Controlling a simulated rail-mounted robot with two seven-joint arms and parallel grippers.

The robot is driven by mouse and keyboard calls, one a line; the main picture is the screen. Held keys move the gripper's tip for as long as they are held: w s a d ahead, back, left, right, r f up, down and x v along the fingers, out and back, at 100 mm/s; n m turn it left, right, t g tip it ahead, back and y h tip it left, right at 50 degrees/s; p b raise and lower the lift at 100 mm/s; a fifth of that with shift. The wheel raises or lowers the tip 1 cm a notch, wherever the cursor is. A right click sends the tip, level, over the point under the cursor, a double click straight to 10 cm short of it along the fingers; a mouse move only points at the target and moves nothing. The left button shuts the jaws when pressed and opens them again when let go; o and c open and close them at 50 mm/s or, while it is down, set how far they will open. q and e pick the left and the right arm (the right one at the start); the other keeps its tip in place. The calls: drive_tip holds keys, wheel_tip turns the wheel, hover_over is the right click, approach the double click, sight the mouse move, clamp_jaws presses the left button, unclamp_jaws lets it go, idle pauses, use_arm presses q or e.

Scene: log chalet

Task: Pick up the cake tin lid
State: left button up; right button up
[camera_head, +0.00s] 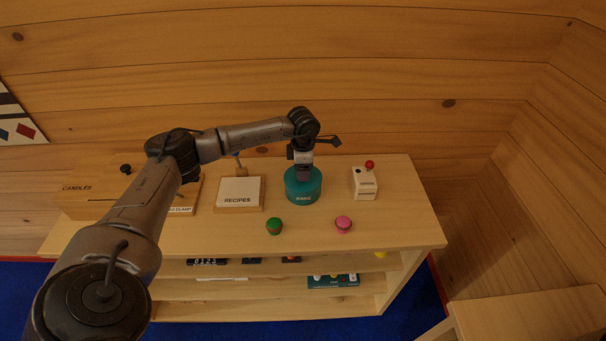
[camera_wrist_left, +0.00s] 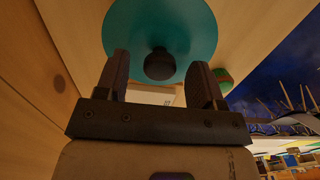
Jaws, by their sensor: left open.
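The teal cake tin (camera_head: 302,195) stands on the wooden shelf unit's top, with its label facing front. Its round teal lid (camera_wrist_left: 190,28) fills the upper middle of the left wrist view, with a dark round knob (camera_wrist_left: 159,66) at its centre. My left gripper (camera_head: 304,175) points down over the tin and partly hides the lid in the head view. Its two fingers are spread, one on each side of the knob in the left wrist view. My right gripper is not in view.
A cream box with a red ball-topped lever (camera_head: 365,185) stands right of the tin. A recipes box (camera_head: 239,192) is left. A green knob (camera_head: 274,226) and a pink knob (camera_head: 343,223) sit in front. The candles box (camera_head: 85,198) is far left. The right end of the top is clear.

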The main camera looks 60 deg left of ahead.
use_arm(q)
drive_tip(key=shift+f, duration=0.65)
drive_tip(key=c, duration=1)
drive_tip(key=shift+r, duration=0.1)
drive_tip(key=shift+c, duration=0.2)
